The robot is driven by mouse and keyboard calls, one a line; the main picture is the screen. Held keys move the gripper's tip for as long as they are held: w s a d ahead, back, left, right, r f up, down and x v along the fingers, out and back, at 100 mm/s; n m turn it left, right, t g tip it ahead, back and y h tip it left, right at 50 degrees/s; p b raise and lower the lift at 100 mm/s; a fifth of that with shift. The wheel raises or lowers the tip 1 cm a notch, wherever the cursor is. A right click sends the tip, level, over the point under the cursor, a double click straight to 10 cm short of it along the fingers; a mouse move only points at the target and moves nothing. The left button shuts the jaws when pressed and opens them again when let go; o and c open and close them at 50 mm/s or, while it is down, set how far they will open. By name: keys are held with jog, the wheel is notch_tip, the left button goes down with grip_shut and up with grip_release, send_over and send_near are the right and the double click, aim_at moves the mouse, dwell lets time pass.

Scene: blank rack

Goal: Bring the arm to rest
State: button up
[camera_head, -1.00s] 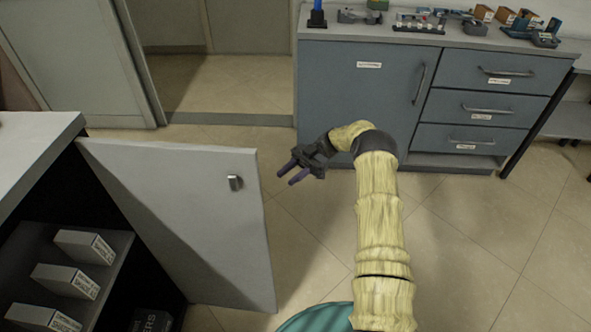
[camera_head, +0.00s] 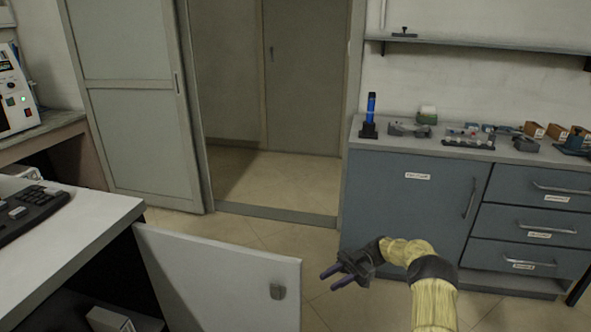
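My gripper (camera_head: 338,275) is at the end of my yellow-sleeved arm, low in the picture and right of centre. Its two purple-tipped fingers point left and stand apart, with nothing between them. It hangs in the air just right of the open white cabinet door (camera_head: 225,285), with a small gap in the picture between the fingers and the door. The arm bends at a dark joint, and its lower part is cut off by the bottom edge.
A blue-grey cabinet (camera_head: 410,210) with drawers stands behind the arm, with small tools and boxes on top. A white desk (camera_head: 75,235) with a keyboard (camera_head: 30,210) is at left. A white box (camera_head: 110,320) shows inside the open cabinet. Floor (camera_head: 265,170) is clear before the doorway.

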jog(key=w+a+r+m+t+h, duration=0.3)
jog(key=w+a+r+m+t, duration=1)
jog(key=t, duration=0.6)
jog(key=s+d+f+m+g+h, duration=0.1)
jog(key=s+d+f+m+h, duration=0.1)
jog(key=s+d+m+h, duration=0.8)
jog(key=s+d+f+m+g+h, duration=0.1)
jog(key=s+d+f+g, duration=0.15)
jog(key=s, duration=1.05)
jog(key=s+d+f+g+h, duration=0.15)
jog(key=s+g, duration=0.25)
jog(key=s, duration=0.9)
jog(key=w+p+v, duration=0.2)
jog(key=p+v, duration=1)
jog(key=w+r+p+v, duration=0.1)
jog(key=w+p+v, duration=0.1)
jog(key=p+v, duration=0.9)
jog(key=shift+r+p, duration=0.35)
jog(key=shift+p, duration=0.35)
jog(key=shift+w+d+f, duration=0.1)
jog(key=shift+d, duration=0.05)
